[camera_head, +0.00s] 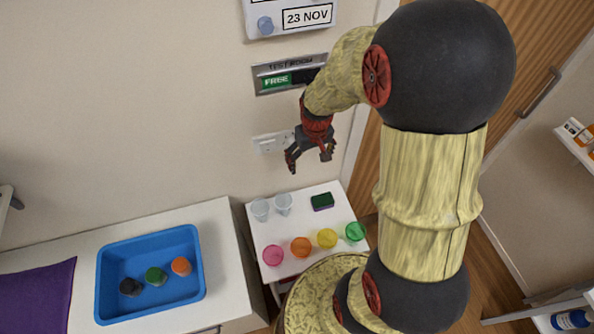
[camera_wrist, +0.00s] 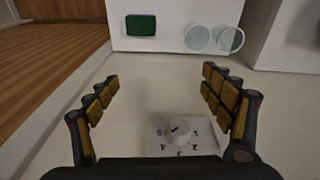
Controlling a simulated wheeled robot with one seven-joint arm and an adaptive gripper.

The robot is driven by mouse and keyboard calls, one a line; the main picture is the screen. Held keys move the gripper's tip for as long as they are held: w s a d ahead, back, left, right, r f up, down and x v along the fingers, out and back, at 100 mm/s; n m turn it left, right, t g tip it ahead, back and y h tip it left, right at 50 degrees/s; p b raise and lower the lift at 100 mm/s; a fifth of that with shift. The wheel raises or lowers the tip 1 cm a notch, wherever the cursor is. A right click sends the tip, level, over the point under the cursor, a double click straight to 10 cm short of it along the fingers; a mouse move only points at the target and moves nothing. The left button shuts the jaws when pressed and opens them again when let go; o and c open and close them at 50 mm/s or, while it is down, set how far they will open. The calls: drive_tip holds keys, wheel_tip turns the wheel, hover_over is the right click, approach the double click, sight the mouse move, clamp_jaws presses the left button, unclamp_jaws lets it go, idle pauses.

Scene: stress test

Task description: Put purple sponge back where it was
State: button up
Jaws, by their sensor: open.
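One sponge shows, with a green top and dark sides, on the small white table (camera_head: 300,222) in the head view. This sponge (camera_head: 322,201) also shows in the wrist view (camera_wrist: 141,25), near the top edge. I cannot make out a purple sponge. My gripper (camera_head: 309,163) is open and empty, up by the wall above the table and apart from the sponge. In the wrist view its fingers (camera_wrist: 158,88) are spread wide with nothing between them.
Two clear cups (camera_head: 272,206) stand left of the sponge. Pink, orange, yellow and green cups (camera_head: 327,238) stand in front. A blue tray (camera_head: 150,247) holding three small coloured objects and a purple cloth (camera_head: 38,298) lie left. A numbered dial plate (camera_wrist: 183,137) is on the wall.

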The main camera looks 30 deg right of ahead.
drive_tip(key=s+a+r+n+t, duration=0.15)
drive_tip(key=a+r, duration=0.25)
drive_tip(key=r, duration=0.4)
drive_tip(key=s+a+r+m+t, duration=0.1)
drive_tip(key=s+a+r, duration=0.2)
drive_tip(key=a+r, duration=0.3)
drive_tip(key=s+a+r+n+t, duration=0.1)
drive_tip(key=s+a+r, duration=0.3)
drive_tip(key=s+r, duration=0.5)
drive_tip(key=shift+s+a+y, duration=0.2)
drive_tip(key=shift+s+y, duration=0.1)
drive_tip(key=shift+s, duration=0.15)
drive_tip(key=shift+n+t, duration=0.25)
wheel_tip(320, 180, down, 11)
drive_tip(key=b, duration=1)
drive_tip(key=shift+r+b, duration=0.2)
drive_tip(key=shift+b, duration=0.2)
drive_tip(key=shift+c, duration=0.4)
